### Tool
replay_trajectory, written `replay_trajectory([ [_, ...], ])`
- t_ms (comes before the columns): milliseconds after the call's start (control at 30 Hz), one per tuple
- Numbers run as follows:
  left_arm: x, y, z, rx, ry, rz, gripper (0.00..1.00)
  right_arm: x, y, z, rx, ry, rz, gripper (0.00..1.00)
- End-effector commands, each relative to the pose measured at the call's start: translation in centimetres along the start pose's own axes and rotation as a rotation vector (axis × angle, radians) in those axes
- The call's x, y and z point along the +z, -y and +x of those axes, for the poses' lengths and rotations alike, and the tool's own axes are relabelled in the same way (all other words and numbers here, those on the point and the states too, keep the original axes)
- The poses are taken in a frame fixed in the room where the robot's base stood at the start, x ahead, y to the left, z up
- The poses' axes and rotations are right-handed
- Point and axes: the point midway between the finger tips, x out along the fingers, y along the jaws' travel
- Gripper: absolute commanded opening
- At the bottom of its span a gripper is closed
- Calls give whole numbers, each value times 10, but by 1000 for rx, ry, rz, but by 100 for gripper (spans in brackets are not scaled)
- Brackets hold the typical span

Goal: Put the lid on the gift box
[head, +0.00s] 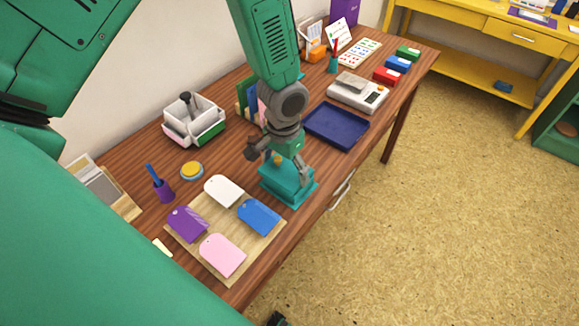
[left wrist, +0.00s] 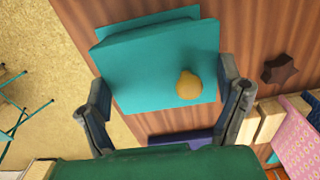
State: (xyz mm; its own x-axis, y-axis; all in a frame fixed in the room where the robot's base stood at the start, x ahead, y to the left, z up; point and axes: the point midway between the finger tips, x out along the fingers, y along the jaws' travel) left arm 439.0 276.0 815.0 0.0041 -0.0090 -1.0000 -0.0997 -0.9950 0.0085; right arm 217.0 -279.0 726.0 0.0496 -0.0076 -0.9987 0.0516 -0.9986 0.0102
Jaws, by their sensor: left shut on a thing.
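The teal gift box (head: 290,198) stands on the wooden desk near its front edge. My left gripper (head: 276,158) is over it from above. In the left wrist view, its two fingers (left wrist: 165,98) are closed on opposite sides of a square teal lid (left wrist: 145,65) with a round yellow knob (left wrist: 189,85). A teal edge of the box (left wrist: 145,22) shows past the lid's far side, so the lid looks offset from it. I cannot tell whether lid and box touch.
A wooden board (head: 228,272) with several coloured tags lies in front-left of the box. A blue tray (head: 337,124) lies beyond it to the right. A brown star (left wrist: 281,70) lies near the gripper. A divided organizer (head: 195,120) stands at the back.

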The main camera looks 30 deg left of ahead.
Motion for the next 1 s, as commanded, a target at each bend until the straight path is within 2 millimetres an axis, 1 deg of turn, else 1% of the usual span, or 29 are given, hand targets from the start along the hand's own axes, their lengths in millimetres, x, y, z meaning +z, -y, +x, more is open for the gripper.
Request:
replay_trajectory([
  [300,-1,-8,-2,-11,3,3,67,0,0,0,0,0,0,40],
  [733,0,-6,-2,-2,2,1,67,0,0,-4,0,0,1,40],
  [1000,0,-14,-5,-6,1,3,67,0,0,-6,0,0,0,40],
])
